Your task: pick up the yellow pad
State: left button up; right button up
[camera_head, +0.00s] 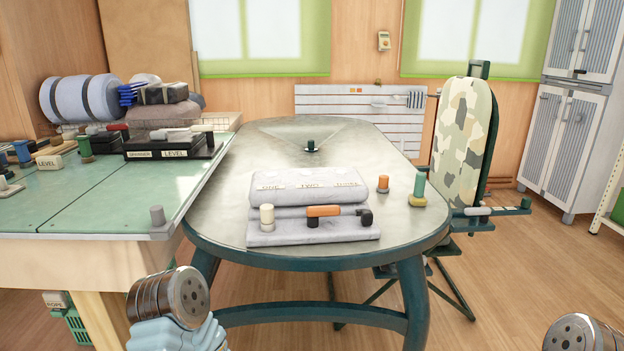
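A small yellow pad-like base (417,201) lies on the right side of the grey oval table, near its edge. A green peg (419,185) stands on it and covers its middle. No other clearly yellow pad shows. Parts of my two arms show at the bottom left and bottom right edges, below and apart from the table top. No gripper fingers are visible, so both grippers are out of view.
The oval table (360,150) holds a grey stepped block (310,238) labelled ONE, TWO, THREE, with a cream peg (267,218) and an orange-handled tool (325,211). An orange peg (383,184) stands nearby.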

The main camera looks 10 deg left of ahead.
aim_at(417, 198)
jog(key=u, duration=0.5)
jog(key=i+l+u, duration=0.1)
jog(key=l+u, duration=0.25)
jog(key=u, duration=0.15)
jog(key=l+u, duration=0.35)
jog(key=u, duration=0.15)
jog(key=l+u, duration=0.35)
jog(key=u, duration=0.15)
jog(key=k, duration=0.05)
